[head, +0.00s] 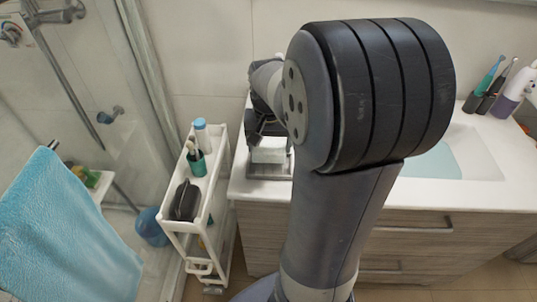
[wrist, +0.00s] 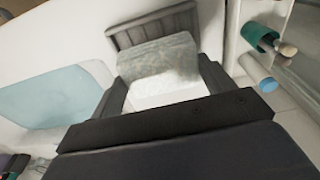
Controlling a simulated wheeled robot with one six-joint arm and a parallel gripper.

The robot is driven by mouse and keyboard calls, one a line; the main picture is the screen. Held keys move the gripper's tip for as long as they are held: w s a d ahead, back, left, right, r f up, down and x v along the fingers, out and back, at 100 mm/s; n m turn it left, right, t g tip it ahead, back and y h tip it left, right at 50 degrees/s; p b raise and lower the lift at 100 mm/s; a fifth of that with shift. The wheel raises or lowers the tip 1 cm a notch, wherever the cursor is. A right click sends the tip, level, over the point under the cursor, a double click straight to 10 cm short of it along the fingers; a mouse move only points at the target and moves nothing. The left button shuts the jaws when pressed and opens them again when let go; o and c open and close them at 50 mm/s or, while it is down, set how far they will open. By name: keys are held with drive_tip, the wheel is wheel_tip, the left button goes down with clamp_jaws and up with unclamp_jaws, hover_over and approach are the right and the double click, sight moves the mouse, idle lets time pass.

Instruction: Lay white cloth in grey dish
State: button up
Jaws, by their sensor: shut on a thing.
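My gripper (wrist: 165,84) is shut on the white cloth (wrist: 158,60), a folded pale block between its two dark fingers in the wrist view. The grey dish (wrist: 152,27) shows its ribbed end just beyond the cloth. In the head view the white cloth (head: 268,153) is above or in the grey dish (head: 265,174), at the left end of the counter. My gripper (head: 266,130) is over it, partly hidden by my arm. Whether the cloth touches the bottom of the dish cannot be told.
A white cart (head: 212,200) with a teal cup (head: 196,163), a bottle (head: 202,133) and a black pouch (head: 185,200) stands left of the counter (head: 450,192). The sink basin (head: 437,162) is to the right. A blue towel (head: 65,235) hangs at the left.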

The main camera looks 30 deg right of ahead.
sight(270, 148)
drive_tip(key=shift+s+f, duration=0.15)
drive_tip(key=shift+f, duration=1.75)
drive_tip(key=shift+f, duration=0.2)
drive_tip(key=o, duration=1.1)
drive_tip(key=r, duration=0.8)
drive_tip(key=s+r, duration=0.1)
drive_tip(key=r, duration=0.3)
drive_tip(key=shift+s+a+r, duration=0.1)
drive_tip(key=shift+a+r, duration=0.1)
drive_tip(key=shift+a, duration=0.2)
drive_tip(key=shift+f, duration=0.1)
